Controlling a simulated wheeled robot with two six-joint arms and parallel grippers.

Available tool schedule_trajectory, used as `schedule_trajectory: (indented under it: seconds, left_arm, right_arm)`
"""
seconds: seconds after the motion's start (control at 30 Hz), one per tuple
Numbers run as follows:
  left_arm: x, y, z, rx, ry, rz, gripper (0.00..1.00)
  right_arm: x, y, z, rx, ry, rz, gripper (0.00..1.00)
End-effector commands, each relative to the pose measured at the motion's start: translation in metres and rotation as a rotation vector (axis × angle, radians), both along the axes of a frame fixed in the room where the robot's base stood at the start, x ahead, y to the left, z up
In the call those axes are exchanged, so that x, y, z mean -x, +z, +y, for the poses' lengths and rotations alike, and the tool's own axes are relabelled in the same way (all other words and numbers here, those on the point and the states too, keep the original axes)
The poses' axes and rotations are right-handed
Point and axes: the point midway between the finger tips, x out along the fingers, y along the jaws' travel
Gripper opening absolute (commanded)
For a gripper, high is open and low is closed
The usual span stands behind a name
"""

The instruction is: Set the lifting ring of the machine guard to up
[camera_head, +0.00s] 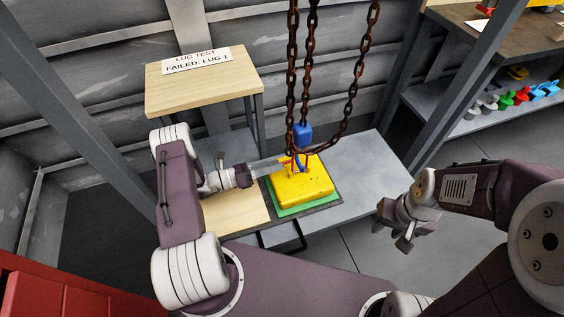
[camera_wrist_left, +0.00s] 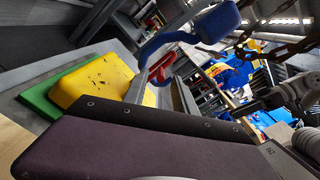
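The yellow machine guard (camera_head: 303,186) sits on a green mat (camera_head: 318,205); it also shows in the left wrist view (camera_wrist_left: 95,82). A small red piece, apparently the lifting ring (camera_wrist_left: 162,68), is at its top; whether it stands or lies is unclear. My left gripper (camera_head: 282,163) reaches in from the left at the guard's top. In the left wrist view its grey fingers (camera_wrist_left: 160,80) are apart, with the red piece at their tips; contact is unclear. A blue hook (camera_wrist_left: 165,42) hangs close above it. My right gripper (camera_head: 395,236) is open and empty, off to the right.
Rusty chains (camera_head: 308,70) hang over the guard, bearing the blue hook block (camera_head: 303,133). A wooden stand (camera_head: 205,92) with a sign reading "LUG TEST FAILED: LUG 1" (camera_head: 197,60) is behind. The grey bench top (camera_head: 365,170) right of the guard is clear. A shelf with coloured parts (camera_head: 520,95) stands far right.

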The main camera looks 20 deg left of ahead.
Motion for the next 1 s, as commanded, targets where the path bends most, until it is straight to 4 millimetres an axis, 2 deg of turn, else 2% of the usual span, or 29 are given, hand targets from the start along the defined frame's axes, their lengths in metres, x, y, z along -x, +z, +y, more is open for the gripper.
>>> schedule_trajectory:
  seconds: [0.03, 0.2, 0.37, 0.87, 0.93, 1.0]
  left_arm:
    - [0.006, 0.002, 0.011, 0.0, 0.006, 0.0, 0.33]
    - [0.023, 0.001, 0.036, 0.0, 0.004, -0.001, 0.33]
    - [0.03, 0.0, 0.044, 0.0, 0.0, 0.0, 0.33]
    - [0.031, 0.001, 0.042, -0.011, -0.013, -0.003, 0.33]
    - [0.035, 0.008, 0.03, -0.066, -0.083, -0.016, 0.33]
    - [0.048, 0.018, 0.007, -0.187, -0.233, -0.051, 0.33]
  right_arm:
    - [0.0, 0.005, 0.0, 0.0, 0.0, 0.0, 0.36]
    - [0.0, 0.008, 0.0, 0.0, 0.0, 0.0, 0.36]
    - [0.0, 0.008, 0.0, 0.0, 0.0, 0.0, 0.36]
    - [0.0, 0.008, 0.0, 0.0, 0.0, 0.0, 0.36]
    - [0.0, 0.008, 0.0, 0.0, 0.0, 0.0, 0.36]
    - [0.0, 0.008, 0.0, 0.0, 0.0, 0.0, 0.36]
